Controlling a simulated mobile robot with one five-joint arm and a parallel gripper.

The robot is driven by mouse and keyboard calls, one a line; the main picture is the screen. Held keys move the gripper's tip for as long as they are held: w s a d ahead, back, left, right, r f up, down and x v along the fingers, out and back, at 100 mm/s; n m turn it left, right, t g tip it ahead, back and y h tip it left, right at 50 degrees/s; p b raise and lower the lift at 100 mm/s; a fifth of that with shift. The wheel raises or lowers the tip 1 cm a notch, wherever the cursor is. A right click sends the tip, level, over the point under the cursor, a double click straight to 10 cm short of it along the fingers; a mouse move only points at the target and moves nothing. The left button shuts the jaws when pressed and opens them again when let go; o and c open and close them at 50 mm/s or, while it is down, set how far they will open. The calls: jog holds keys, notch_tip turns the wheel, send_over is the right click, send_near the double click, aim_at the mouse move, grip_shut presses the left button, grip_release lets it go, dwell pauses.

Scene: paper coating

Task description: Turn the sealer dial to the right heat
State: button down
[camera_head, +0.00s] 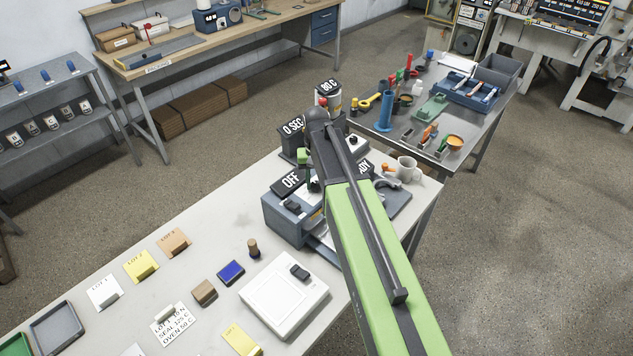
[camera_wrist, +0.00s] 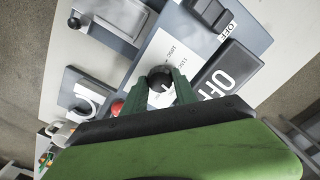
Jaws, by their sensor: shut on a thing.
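The sealer (camera_head: 283,219) is a blue-grey box on the near bench, with a black OFF sign (camera_head: 290,181) on top. In the wrist view its dial (camera_wrist: 160,74) is a dark round knob on a pale panel with printed temperature marks, too small and tilted to read surely. My gripper (camera_wrist: 161,84) has its two green fingers closed on either side of the dial. The OFF sign also shows beside the dial in the wrist view (camera_wrist: 228,74). In the head view my green arm hides the dial and most of the gripper. The dial's pointer cannot be made out.
A white scale-like box (camera_head: 284,294) stands in front of the sealer. A mug (camera_head: 407,169) and other signed machines stand close behind it. The bench's left part holds coloured paper lots.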

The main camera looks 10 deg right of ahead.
aim_at(316, 184)
jog(key=shift+m, duration=0.8)
jog(key=c, duration=1)
grip_release()
jog(key=shift+o, duration=0.2)
notch_tip(316, 184, up, 17)
jog(key=p, duration=1.7)
jog(key=shift+r, duration=0.2)
